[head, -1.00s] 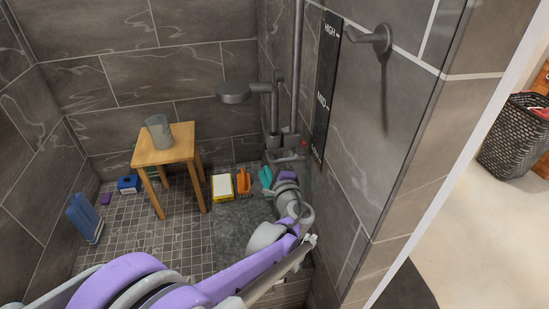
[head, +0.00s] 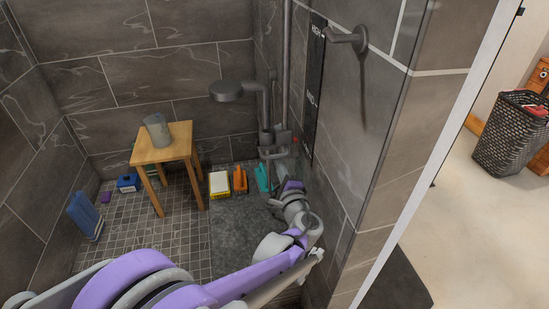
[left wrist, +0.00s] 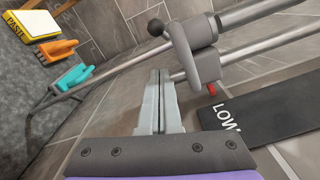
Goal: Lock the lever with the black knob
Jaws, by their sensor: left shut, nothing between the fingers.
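In the left wrist view, a small black knob (left wrist: 156,27) caps a short lever on a grey clamp (left wrist: 195,38) that sits on a metal rail. The lever slants from the knob down to the clamp body. My left gripper (left wrist: 160,76) is shut and empty. Its fingertips are just below the knob and left of the clamp; whether they touch the lever I cannot tell. In the head view, my left wrist (head: 291,186) is low by the shower wall, near the rail fittings (head: 272,143). The knob is too small to make out there. My right gripper is out of view.
A red part (left wrist: 211,88) shows below the clamp, near a black strip marked LOW (left wrist: 255,119). A grey wall fixture (head: 350,40) juts out above.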

